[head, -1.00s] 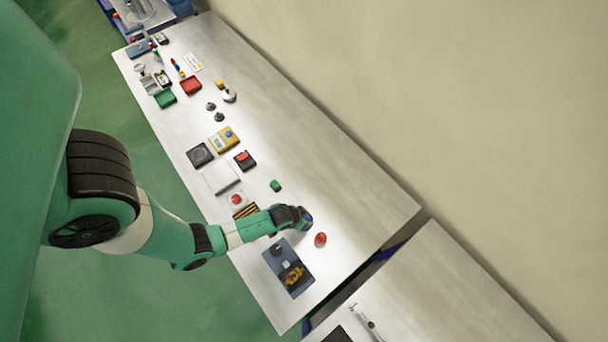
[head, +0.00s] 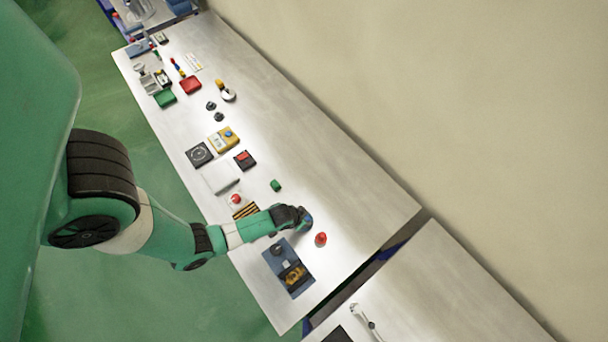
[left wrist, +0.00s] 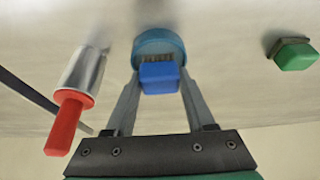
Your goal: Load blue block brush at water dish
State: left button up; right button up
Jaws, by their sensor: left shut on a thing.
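My left gripper (left wrist: 159,84) is shut on the blue block brush (left wrist: 159,78), which has a blue block and brown bristles. The bristles point away from me into the round blue water dish (left wrist: 158,38) and overlap it in the left wrist view. I cannot tell how deep they reach. In the head view my left gripper (head: 303,216) is low over the table, with a bit of blue (head: 309,222) at its tip; the brush and dish are mostly hidden there. My right gripper is in neither view.
A blue-grey tray (head: 299,291) is close by. Several items crowd the table's far end; its wall side is clear.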

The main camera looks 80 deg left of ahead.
pick_arm(q)
jog(key=shift+s, duration=0.1)
notch_tip(320, 180, up, 5)
jog(key=p, duration=0.5)
jog(key=shift+r, duration=1)
